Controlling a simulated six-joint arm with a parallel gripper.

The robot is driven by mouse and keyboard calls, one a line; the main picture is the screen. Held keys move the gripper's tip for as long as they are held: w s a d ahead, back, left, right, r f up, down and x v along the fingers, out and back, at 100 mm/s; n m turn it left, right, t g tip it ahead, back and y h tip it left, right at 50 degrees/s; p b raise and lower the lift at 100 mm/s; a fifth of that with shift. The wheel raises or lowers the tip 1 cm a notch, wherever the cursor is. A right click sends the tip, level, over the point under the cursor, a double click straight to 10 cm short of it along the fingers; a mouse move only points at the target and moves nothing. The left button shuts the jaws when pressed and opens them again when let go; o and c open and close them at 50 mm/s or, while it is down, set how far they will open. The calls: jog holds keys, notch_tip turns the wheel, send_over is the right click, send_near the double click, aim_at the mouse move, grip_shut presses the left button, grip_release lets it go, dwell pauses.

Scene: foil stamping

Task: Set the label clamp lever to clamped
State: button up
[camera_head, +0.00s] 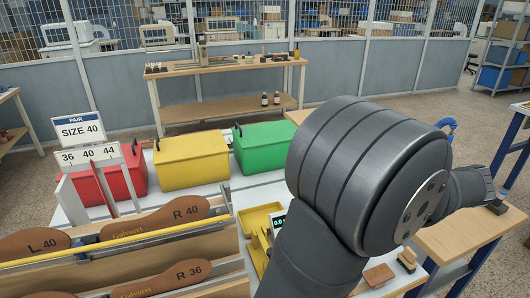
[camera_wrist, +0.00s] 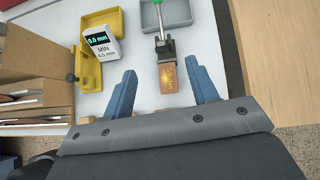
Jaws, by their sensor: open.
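In the wrist view, the label clamp (camera_wrist: 165,46) is a dark metal fixture at top centre. Its lever has a green handle (camera_wrist: 158,10) that points toward the top edge, where it is cut off. A tan label (camera_wrist: 168,77) with a gold mark lies just below the clamp. I cannot tell whether the clamp presses on it. My gripper (camera_wrist: 161,71) is open, its two blue fingers apart on either side of the label, with nothing between them seen held. In the head view my arm hides the clamp and the gripper.
In the head view, red (camera_head: 128,172), yellow (camera_head: 191,161) and green (camera_head: 265,147) bins stand behind a wooden rack of insoles (camera_head: 180,212).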

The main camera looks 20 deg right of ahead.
jog(key=shift+w+a+f, duration=0.1)
jog(key=shift+a+f, duration=0.05)
jog(key=shift+f, duration=0.05)
jog(key=c, duration=0.4)
jog(key=f, duration=0.1)
jog(key=a+n+g, duration=0.1)
jog(key=f+n, duration=0.1)
jog(key=shift+w+a+f+g+y, duration=0.15)
jog(key=shift+w+f+g+y, duration=0.15)
jog(key=shift+w+f+g, duration=0.1)
grip_shut()
jog(key=w+a+f+n+g+h, duration=0.25)
jog(key=f+n+g, duration=0.35)
jog(key=n, duration=0.6)
jog(key=w+a+f+n+g+h, duration=0.25)
jog(key=f+n+g, duration=0.35)
jog(key=n, duration=0.7)
jog(key=w+a+n+t+h, duration=0.3)
jog(key=w+n, duration=0.6)
jog(key=n, duration=0.3)
jog(key=w+a+n+t+h, duration=0.3)
jog(key=w+n+h, duration=0.2)
jog(key=w+n, duration=0.5)
jog(key=shift+w+a+r+n+t, duration=0.2)
jog(key=shift+w+r+n+t, duration=0.1)
jog(key=shift+n, duration=0.6)
jog(key=shift+s+h, duration=0.1)
jog(key=shift+h, duration=0.2)
